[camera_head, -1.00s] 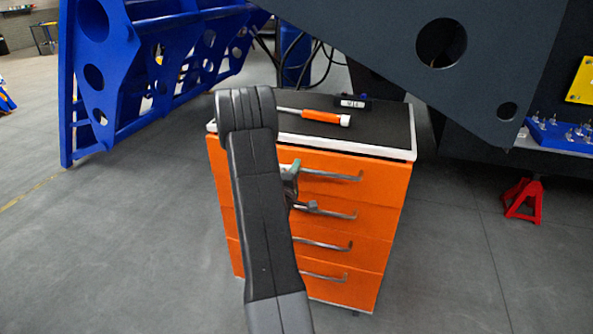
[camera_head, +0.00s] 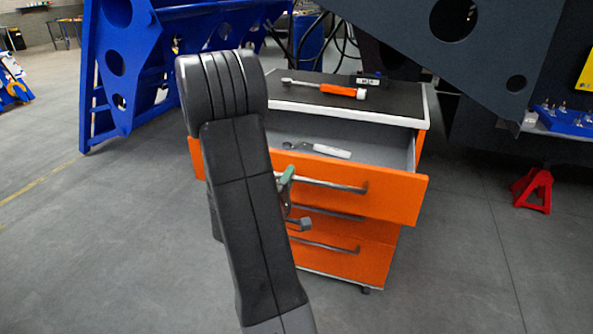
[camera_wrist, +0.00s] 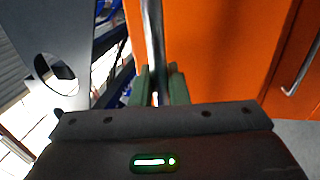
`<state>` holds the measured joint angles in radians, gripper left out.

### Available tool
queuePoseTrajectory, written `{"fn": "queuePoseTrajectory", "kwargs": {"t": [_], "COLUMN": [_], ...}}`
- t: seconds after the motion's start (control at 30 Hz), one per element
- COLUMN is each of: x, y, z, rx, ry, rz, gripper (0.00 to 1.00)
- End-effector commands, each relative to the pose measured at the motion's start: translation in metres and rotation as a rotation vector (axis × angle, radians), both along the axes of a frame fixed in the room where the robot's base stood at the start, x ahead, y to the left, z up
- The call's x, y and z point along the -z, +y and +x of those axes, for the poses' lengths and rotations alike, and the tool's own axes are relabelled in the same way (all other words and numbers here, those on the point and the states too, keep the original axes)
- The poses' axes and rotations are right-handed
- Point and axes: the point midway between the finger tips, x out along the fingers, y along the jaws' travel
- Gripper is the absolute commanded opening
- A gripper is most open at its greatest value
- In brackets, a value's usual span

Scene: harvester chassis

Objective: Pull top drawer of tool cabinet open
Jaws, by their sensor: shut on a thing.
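The tool cabinet (camera_head: 345,262) is orange with a dark top and a pale rim. Its top drawer (camera_head: 392,196) stands well out, and a light-handled tool (camera_head: 330,151) shows inside it. My gripper (camera_head: 287,178) is at the left part of the top drawer's handle (camera_head: 335,186), partly hidden behind my arm. In the wrist view, the green fingers of my gripper (camera_wrist: 160,86) are shut around the metal handle bar (camera_wrist: 154,40), with the orange drawer front (camera_wrist: 215,45) beside it. The lower drawers are closed.
A blue frame (camera_head: 150,70) stands at the left and a red jack stand (camera_head: 533,188) at the right. The floor at the front right is clear.

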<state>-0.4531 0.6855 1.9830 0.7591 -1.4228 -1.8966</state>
Motion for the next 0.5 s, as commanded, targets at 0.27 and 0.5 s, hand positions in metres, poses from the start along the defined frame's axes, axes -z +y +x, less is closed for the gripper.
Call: {"fn": "queuePoseTrajectory", "kwargs": {"t": [0.27,0.5], "x": [0.001,0.001], "y": [0.014,0.018], "z": [-0.041,-0.054], "rx": [-0.003,-0.002], "ry": [0.003,0.003], "rz": [-0.001,0.000], "gripper": [0.00,0.00]}}
